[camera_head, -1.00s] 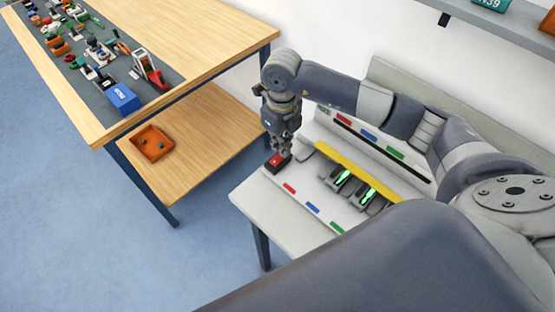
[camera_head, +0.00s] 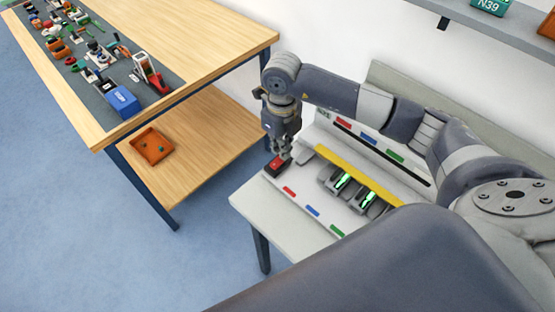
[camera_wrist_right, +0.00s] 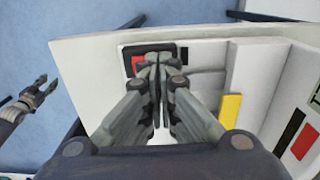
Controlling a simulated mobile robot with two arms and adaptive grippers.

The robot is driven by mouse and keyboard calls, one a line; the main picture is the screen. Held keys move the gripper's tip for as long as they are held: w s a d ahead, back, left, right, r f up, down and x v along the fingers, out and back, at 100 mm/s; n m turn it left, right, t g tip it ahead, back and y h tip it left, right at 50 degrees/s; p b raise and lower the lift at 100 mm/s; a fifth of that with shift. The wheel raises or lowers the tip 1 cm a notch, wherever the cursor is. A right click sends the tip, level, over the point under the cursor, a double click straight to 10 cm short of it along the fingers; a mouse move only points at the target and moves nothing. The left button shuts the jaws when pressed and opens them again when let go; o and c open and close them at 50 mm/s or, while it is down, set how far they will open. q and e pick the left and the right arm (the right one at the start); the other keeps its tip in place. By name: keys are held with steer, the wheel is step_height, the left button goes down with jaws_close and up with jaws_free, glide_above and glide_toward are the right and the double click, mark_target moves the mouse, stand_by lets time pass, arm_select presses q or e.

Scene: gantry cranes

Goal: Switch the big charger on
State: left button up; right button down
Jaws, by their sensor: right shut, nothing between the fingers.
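The big charger (camera_head: 318,193) is a pale unit on a small table, with a yellow bar and coloured labels. A red rocker switch (camera_head: 275,163) in a black frame sits at its left end. My right gripper (camera_head: 283,157) points down at this switch, shut and empty. In the right wrist view, its fingertips (camera_wrist_right: 159,60) lie over the switch's middle and right part; red (camera_wrist_right: 138,66) shows left of them. Contact is unclear. My left gripper (camera_wrist_right: 40,90) shows small at the left of the wrist view, its opening unclear.
Two devices with green lights (camera_head: 343,181) sit in the charger beside the yellow bar (camera_head: 345,166). A wooden workbench (camera_head: 215,50) stands left, with a blue box (camera_head: 122,100) on top and an orange tray (camera_head: 152,147) on its lower shelf. A wall shelf (camera_head: 470,17) is upper right.

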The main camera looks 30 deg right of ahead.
steer(key=shift+f+b, duration=1)
steer(key=shift+f, duration=0.1)
stand_by(0.6)
steer(key=shift+r, duration=0.1)
steer(key=shift+r+p, duration=2.1)
steer(key=shift+r, duration=1.3)
